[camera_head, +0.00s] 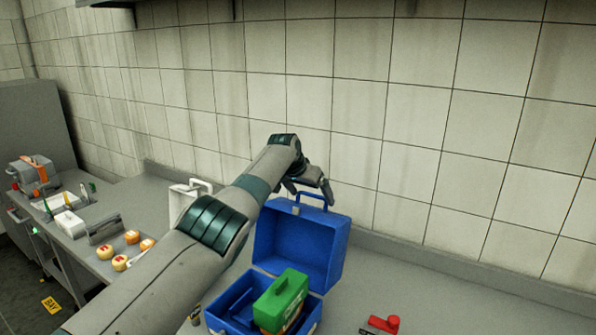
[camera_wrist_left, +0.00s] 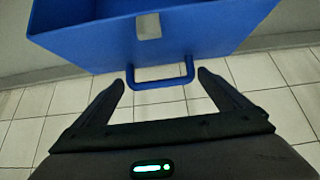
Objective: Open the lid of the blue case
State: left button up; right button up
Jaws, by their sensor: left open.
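The blue case (camera_head: 303,252) stands on the counter with its lid raised roughly upright, the handle at the lid's top edge. A green object (camera_head: 283,295) sits inside the case's lower half. My left gripper (camera_head: 312,184) is at the top of the raised lid, by the handle. In the left wrist view the open fingers (camera_wrist_left: 163,83) stand on either side of the blue handle (camera_wrist_left: 160,84), with gaps showing between fingers and handle. The lid (camera_wrist_left: 100,35) fills the top of that view. My right gripper is not in view.
A red object (camera_head: 384,323) lies on the counter (camera_head: 430,300) right of the case. A white case (camera_head: 185,200) stands behind my left arm. Several cheese wheels (camera_head: 132,237) sit on the counter at left. A tiled wall (camera_head: 420,130) rises close behind the case.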

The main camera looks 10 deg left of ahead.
pick_arm(q)
jog(key=shift+s+r, duration=0.35)
jog(key=shift+r, duration=0.1)
jog(key=shift+b+v, duration=0.65)
jog(key=shift+v, duration=0.2)
jog(key=b+v, duration=0.6)
jog(key=v, duration=0.8)
jog(key=shift+r, duration=0.3)
jog(key=shift+s, duration=0.15)
